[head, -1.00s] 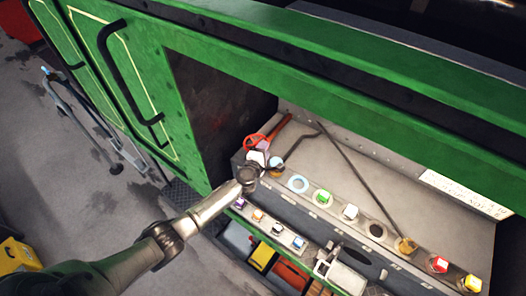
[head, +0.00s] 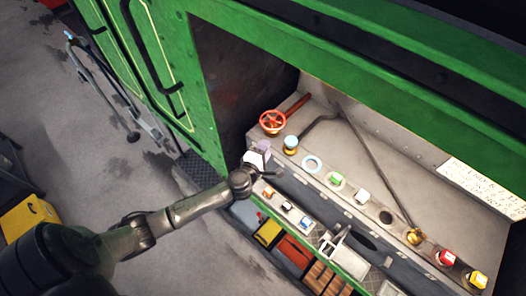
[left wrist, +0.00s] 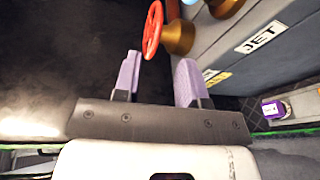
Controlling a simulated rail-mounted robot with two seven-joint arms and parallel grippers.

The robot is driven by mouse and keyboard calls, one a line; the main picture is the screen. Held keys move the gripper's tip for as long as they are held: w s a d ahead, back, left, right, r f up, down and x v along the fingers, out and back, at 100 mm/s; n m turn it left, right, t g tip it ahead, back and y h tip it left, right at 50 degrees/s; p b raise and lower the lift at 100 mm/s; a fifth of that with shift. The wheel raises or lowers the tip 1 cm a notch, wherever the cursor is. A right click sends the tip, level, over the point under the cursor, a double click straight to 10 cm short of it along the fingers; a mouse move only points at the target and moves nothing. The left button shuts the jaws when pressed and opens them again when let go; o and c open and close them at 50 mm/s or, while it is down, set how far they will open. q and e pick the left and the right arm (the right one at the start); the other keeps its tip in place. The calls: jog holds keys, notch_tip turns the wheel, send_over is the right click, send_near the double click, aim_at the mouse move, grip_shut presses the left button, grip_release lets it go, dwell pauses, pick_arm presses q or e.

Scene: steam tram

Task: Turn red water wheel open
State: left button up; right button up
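The red water wheel (head: 272,122) sits at the back left end of the grey bench, on a brass fitting with a red pipe behind it. In the left wrist view the wheel (left wrist: 152,29) shows nearly edge-on beside its brass fitting (left wrist: 179,37). My left gripper (head: 262,150) is in front of the wheel and apart from it. Its two purple fingers (left wrist: 159,80) stand wide apart with nothing between them, just short of the wheel. My right gripper is not in view.
The green tram wall (head: 205,110) borders the opening on the left. A "JET" label (left wrist: 263,37) shows beside the fingers.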

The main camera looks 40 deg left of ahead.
pick_arm(q)
jog(key=shift+s+d+r, duration=0.1)
jog(key=shift+s+d, duration=0.05)
jog(key=shift+s, duration=0.35)
jog(key=shift+c, duration=0.2)
